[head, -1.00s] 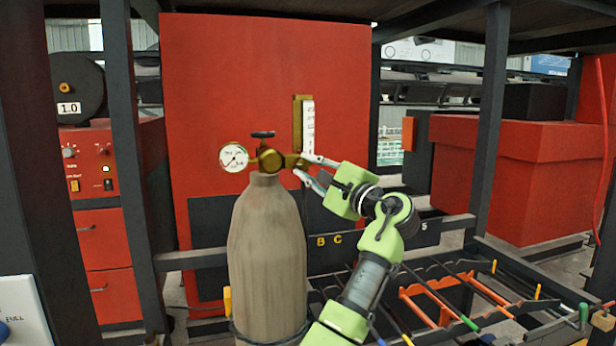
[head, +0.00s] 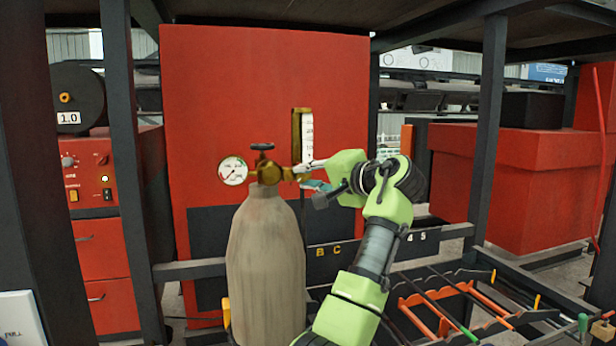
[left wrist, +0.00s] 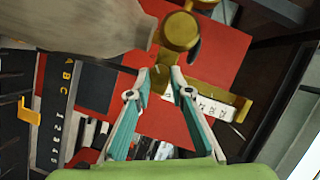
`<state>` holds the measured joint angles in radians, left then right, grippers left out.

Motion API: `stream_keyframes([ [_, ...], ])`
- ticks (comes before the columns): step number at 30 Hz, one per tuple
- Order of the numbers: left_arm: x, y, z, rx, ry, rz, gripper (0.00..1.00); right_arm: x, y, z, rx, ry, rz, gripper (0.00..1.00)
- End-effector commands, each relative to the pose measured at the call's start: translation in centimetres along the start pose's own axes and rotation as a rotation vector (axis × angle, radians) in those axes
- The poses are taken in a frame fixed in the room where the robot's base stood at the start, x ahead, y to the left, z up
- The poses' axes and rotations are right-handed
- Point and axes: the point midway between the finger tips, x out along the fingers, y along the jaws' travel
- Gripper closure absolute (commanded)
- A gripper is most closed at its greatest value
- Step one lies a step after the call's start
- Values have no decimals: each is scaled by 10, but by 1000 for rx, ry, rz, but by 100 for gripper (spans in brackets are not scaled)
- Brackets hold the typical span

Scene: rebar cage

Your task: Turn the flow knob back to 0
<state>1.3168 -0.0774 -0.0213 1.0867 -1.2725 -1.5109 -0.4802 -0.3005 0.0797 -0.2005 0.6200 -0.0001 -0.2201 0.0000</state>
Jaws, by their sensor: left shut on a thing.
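A brass regulator (head: 269,171) sits on top of a tan gas cylinder (head: 266,255), with a round gauge (head: 233,170) on its left and an upright flow tube with a white scale (head: 306,135) on its right. In the head view my left gripper (head: 299,170) reaches in from the right, with its tips at the regulator's outlet beside the tube's foot. In the left wrist view its fingertips (left wrist: 167,72) close on the flow knob (left wrist: 166,62), which they mostly hide. The brass body (left wrist: 180,31) shows beyond them. The scale reading and knob angle are too small to tell.
A tall red cabinet (head: 265,60) stands right behind the cylinder. A dark frame post (head: 130,160) rises at left. A rack of coloured rods (head: 445,300) lies at lower right. A red bin (head: 495,175) is at right.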

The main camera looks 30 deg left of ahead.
Motion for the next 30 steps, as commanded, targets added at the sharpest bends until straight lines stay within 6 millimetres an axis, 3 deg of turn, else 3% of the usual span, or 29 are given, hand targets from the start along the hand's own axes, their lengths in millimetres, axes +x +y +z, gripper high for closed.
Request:
stream_keyframes([
  [9,0,0,1,-95,-2,44,100,-2,1,0,0,0,2,100],
  [24,0,1,1,-109,-3,50,100,-2,1,0,1,0,2,100],
  [25,0,1,1,-109,-3,50,75,-2,1,0,1,0,2,100],
  [26,0,1,1,-109,-3,50,67,-2,1,0,1,0,2,100],
  [30,0,0,1,-109,-2,49,63,-2,1,0,1,0,2,100],
])
